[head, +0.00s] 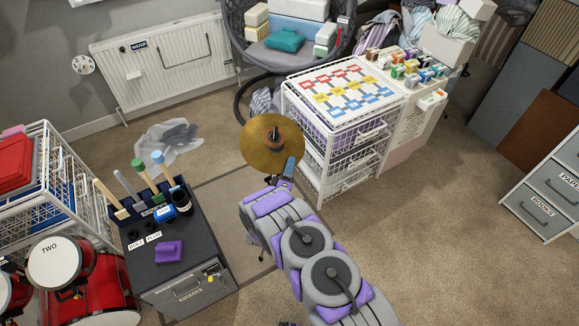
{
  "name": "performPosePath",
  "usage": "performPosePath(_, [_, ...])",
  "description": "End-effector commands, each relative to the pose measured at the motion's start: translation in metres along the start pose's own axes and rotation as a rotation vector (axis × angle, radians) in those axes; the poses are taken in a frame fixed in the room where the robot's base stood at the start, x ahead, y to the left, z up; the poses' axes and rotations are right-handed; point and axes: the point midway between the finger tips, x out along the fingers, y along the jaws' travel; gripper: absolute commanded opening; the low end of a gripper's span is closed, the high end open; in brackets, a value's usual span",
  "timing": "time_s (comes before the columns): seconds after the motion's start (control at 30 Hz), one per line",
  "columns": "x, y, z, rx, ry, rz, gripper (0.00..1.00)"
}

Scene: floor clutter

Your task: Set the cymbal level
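The cymbal (259,149) is a round brass disc with a dark fitting at its centre, in the middle of the head view. It stands off the floor in front of the white wire drawer unit. Its exact tilt is hard to judge from this angle. Most of its stand is hidden below it and behind my arm. My gripper (287,172) is at the cymbal's lower right edge, at the end of my grey and purple arm. The fingers are small and partly hidden, so I cannot tell whether they are open or touch the rim.
The wire drawer unit (313,160) stands close right of the cymbal. A dark cabinet (206,255) with tools and a purple item on top stands lower left, beside red drums (100,291). Carpet is open at right (450,220).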

Motion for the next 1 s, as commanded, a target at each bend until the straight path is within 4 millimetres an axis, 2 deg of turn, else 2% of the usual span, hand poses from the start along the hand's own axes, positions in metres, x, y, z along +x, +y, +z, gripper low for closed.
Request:
performPosePath(0.37, [0.0067, 0.0005, -0.0004, -0.001, 0.001, 0.000, 0.33])
performPosePath(0.73, [0.0064, 0.0001, -0.0003, -0.001, 0.001, -0.001, 0.00])
performPosePath(1.0, [0.0063, -0.0005, -0.0003, -0.001, 0.001, -0.002, 0.00])
